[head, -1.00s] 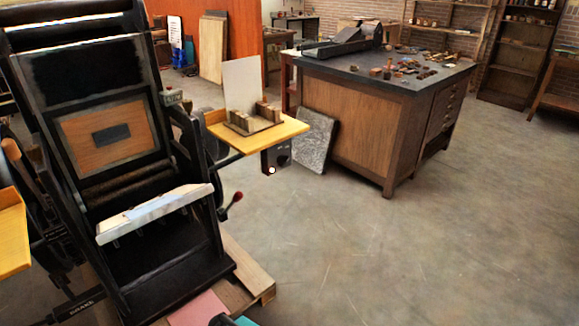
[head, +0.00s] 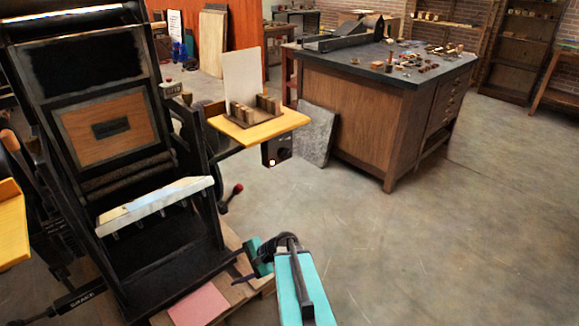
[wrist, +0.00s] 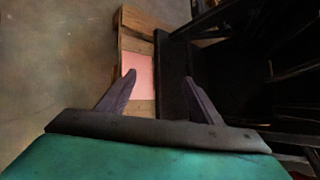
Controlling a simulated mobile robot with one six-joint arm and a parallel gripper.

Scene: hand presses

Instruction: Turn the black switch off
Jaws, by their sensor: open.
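A black switch box (head: 277,150) with a dark round knob hangs under the right end of the yellow shelf, and a small light glows at its lower left. My gripper (head: 240,268) is low in the head view, over the wooden pallet at the press's lower right, below and apart from the switch box. In the wrist view my gripper (wrist: 160,78) shows two dark fingers spread apart with nothing between them. The switch box does not show in the wrist view.
The black press (head: 120,180) stands at left, with a red-tipped lever (head: 237,188) between it and the box. The yellow shelf (head: 285,124) holds a wooden stand. A grey slab (head: 318,133) leans on the wooden cabinet (head: 350,110). Floor at right is clear.

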